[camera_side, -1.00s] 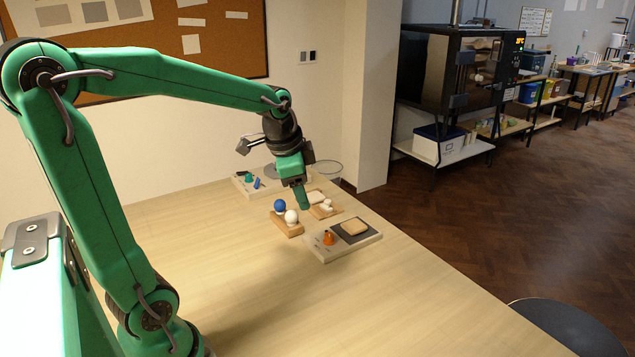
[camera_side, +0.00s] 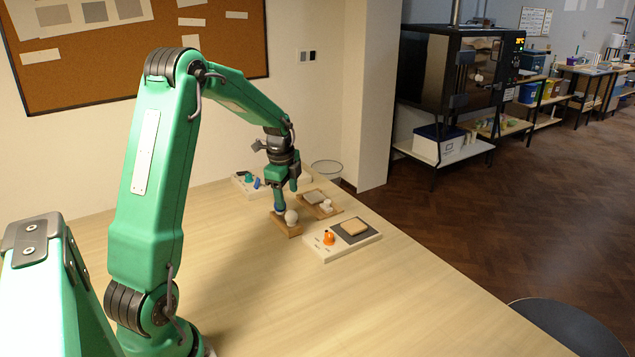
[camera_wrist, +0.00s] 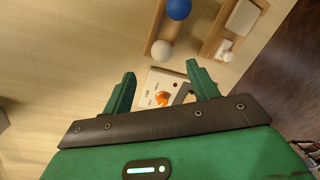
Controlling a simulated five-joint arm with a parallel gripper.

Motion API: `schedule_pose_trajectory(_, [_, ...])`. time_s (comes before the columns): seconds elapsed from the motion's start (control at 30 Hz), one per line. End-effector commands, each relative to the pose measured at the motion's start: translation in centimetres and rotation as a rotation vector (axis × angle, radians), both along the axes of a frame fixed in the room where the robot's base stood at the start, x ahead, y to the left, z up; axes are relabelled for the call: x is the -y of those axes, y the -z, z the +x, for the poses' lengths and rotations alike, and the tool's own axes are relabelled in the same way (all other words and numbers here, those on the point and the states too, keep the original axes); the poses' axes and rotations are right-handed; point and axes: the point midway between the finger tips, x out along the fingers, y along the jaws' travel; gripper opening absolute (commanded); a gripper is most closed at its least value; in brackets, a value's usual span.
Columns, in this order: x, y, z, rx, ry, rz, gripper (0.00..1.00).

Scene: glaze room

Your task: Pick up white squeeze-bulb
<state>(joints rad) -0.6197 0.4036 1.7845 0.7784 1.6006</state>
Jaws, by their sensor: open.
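The white squeeze-bulb (camera_side: 291,217) is a round white ball at the near end of a narrow wooden holder (camera_side: 289,231). In the wrist view the white squeeze-bulb (camera_wrist: 161,50) lies ahead of the fingertips, roughly in line with the gap between them. My gripper (camera_side: 287,196) is open and empty above the holder, with one finger down close to the bulb in the side view; I cannot tell if they touch. The wrist view shows its two green fingers (camera_wrist: 163,80) spread apart.
A second wooden tray (camera_side: 333,212) with a pale pad and small white pieces stands just right. A white board (camera_side: 312,251) with an orange knob (camera_side: 329,238) and dark panel is in front right. Another board (camera_side: 243,190) stands behind. The near table is clear.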

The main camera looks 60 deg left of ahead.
Motion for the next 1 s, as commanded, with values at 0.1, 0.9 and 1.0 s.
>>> schedule_pose_trajectory(0.1, [-0.1,0.1,0.0,0.000,0.003,0.000,0.59])
schedule_pose_trajectory(0.9, [-0.5,3.8,0.6,-0.002,0.000,-0.002,0.59])
schedule_pose_trajectory(1.0, [-0.6,4.8,0.8,-0.002,0.000,-0.002,0.59])
